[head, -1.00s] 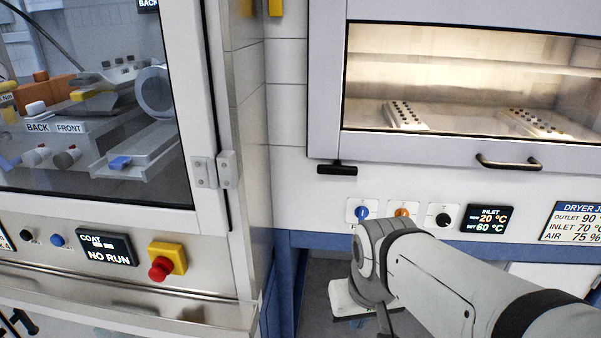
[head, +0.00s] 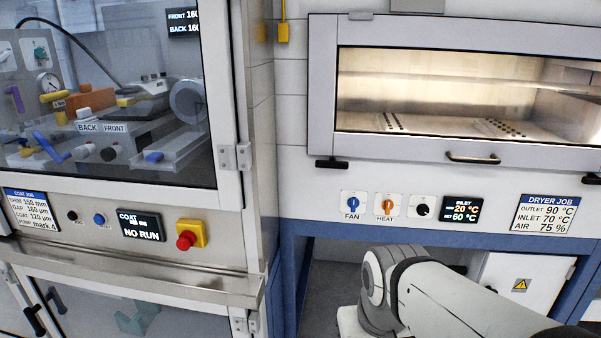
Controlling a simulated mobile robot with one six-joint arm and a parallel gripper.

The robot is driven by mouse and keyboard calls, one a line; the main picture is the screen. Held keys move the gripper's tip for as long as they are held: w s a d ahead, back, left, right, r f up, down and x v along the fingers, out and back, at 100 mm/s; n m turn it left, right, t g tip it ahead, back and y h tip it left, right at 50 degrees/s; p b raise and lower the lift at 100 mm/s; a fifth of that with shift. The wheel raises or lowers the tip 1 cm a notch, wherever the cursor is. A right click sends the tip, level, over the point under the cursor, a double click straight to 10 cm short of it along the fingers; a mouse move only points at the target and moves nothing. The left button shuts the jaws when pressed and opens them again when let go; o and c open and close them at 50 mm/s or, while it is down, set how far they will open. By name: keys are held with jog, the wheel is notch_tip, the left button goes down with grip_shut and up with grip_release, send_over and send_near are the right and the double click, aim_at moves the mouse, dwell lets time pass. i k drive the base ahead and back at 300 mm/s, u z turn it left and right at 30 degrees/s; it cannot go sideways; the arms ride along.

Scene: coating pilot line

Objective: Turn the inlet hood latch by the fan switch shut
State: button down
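The inlet hood latch (head: 332,164) is a small black bar under the lower left corner of the dryer's hood (head: 322,95). It lies level, just above the blue FAN switch (head: 353,203). The hood's window is down in its frame, with a black handle (head: 473,158) on its lower edge. My arm comes in from the lower right, with its bend below the switch panel and well below the latch. My gripper's fingers do not show, so nothing tells whether they are open or shut.
A second black latch (head: 592,179) sits under the hood's right end. The HEAT switch (head: 386,206), a black knob (head: 423,207) and an inlet display (head: 461,209) line the panel. The coater cabinet, with a red emergency button (head: 187,240), stands close on the left.

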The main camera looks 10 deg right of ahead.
aim_at(332, 163)
jog(key=z, duration=0.15)
jog(key=i, duration=0.9)
jog(key=z, duration=1.75)
jog(key=k, duration=1.45)
jog(key=u, duration=0.25)
jog(key=i, duration=0.95)
jog(key=u, duration=0.05)
